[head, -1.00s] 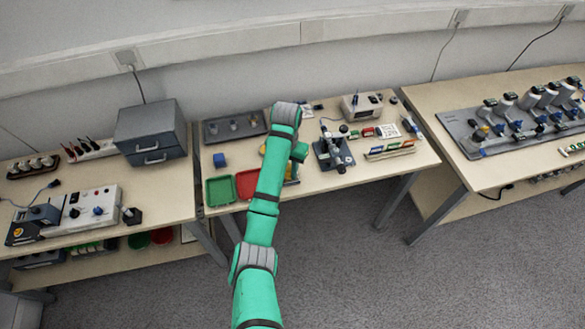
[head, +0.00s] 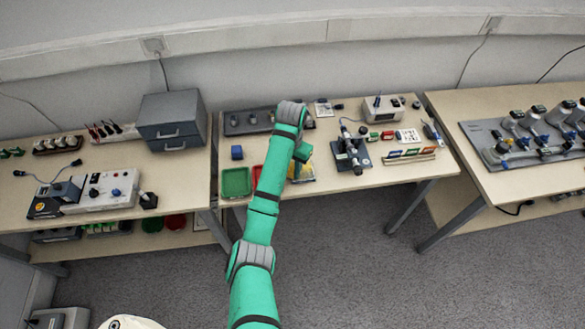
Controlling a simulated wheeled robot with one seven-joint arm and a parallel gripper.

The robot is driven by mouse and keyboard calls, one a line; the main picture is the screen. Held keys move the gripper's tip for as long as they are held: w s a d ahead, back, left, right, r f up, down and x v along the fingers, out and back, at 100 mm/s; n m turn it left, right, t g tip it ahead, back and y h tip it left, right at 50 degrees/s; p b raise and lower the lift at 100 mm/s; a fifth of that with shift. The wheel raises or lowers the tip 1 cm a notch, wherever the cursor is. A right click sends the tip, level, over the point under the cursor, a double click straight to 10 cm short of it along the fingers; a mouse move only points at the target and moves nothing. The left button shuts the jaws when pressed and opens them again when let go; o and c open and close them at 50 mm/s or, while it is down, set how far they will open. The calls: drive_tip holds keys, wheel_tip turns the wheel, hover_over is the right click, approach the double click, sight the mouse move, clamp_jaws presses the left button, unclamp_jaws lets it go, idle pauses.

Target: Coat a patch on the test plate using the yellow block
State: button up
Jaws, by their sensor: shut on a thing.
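My green arm reaches over the middle table (head: 375,182) and bends down at its far joint. The jaws are hidden behind the arm's end, above the front middle of the table. A bit of yellow (head: 309,168) shows just below and right of the arm's end; I cannot tell whether it is the block, a tray or something else. No piece is clearly recognizable as the yellow block or the test plate.
A green tray (head: 235,182) and a partly covered red tray (head: 257,174) lie left of the arm. A black-based instrument (head: 350,152) stands to the right. A grey drawer unit (head: 171,131) stands on the left table.

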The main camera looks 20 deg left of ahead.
sight(313, 172)
drive_tip(key=shift+w+d, duration=0.6)
drive_tip(key=shift+d, duration=0.25)
drive_tip(key=shift+w+d, duration=0.55)
drive_tip(key=shift+d, duration=0.3)
drive_tip(key=shift+w+d, duration=0.55)
drive_tip(key=shift+d, duration=0.25)
drive_tip(key=shift+w+d, duration=0.5)
drive_tip(key=shift+d, duration=0.3)
drive_tip(key=shift+w+a+r, duration=0.1)
drive_tip(key=shift+r, duration=2.9)
drive_tip(key=shift+r, duration=0.1)
wheel_tip(313, 172, up, 3)
drive_tip(key=shift+f, duration=0.1)
